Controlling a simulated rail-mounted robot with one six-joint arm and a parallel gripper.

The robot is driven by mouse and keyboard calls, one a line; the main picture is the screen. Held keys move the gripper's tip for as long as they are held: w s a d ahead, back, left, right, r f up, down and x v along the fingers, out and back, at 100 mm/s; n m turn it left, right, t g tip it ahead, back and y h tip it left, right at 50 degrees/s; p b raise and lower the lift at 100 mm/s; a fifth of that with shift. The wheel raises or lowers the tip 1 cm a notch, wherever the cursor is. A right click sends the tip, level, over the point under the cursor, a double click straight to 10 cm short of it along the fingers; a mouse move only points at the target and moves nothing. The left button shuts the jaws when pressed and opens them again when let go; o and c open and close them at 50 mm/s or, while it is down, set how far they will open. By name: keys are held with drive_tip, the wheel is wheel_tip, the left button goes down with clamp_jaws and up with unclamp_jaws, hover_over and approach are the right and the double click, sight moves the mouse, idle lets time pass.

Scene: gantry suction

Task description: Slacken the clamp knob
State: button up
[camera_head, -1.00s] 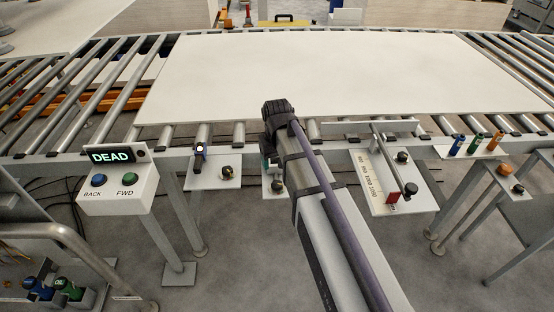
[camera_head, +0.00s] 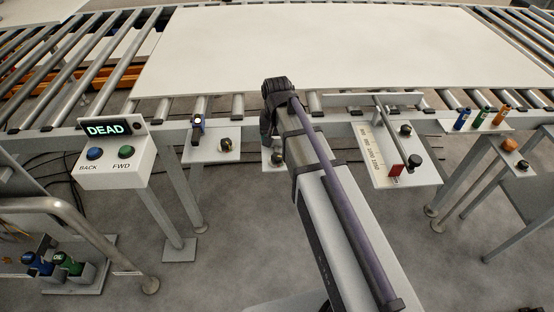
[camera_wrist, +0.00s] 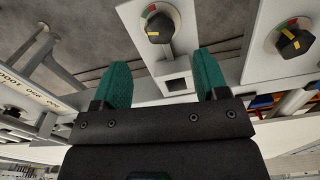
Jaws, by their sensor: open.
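No knob in view carries a readable clamp label. A black knob (camera_head: 405,130) stands on the scale plate (camera_head: 380,168) right of my arm, with a black ball-like knob (camera_head: 415,160) near the plate's front. Another dark knob (camera_head: 278,158) sits on the small middle plate beside my gripper (camera_head: 268,140). In the wrist view this dial knob (camera_wrist: 160,27) has a yellow pointer and a red-green arc, and lies beyond my fingertips. A similar dial knob (camera_wrist: 295,42) is on the left plate (camera_head: 210,152). My gripper (camera_wrist: 163,75) is open, its green fingers apart and empty.
A large pale sheet (camera_head: 330,50) lies on the roller conveyor. A box reading DEAD (camera_head: 115,155) has blue and green buttons. Coloured cylinders (camera_head: 481,115) and an orange knob (camera_head: 509,144) are at the right. A bent rail (camera_head: 80,225) stands lower left.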

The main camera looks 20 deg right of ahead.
sight(277, 156)
wheel_tip(277, 156, down, 8)
drive_tip(key=b, duration=0.5)
drive_tip(key=shift+r+b, duration=0.25)
drive_tip(key=shift+b, duration=0.05)
drive_tip(key=shift+r, duration=0.15)
drive_tip(key=c, duration=0.9)
drive_tip(key=shift+n, duration=3.3)
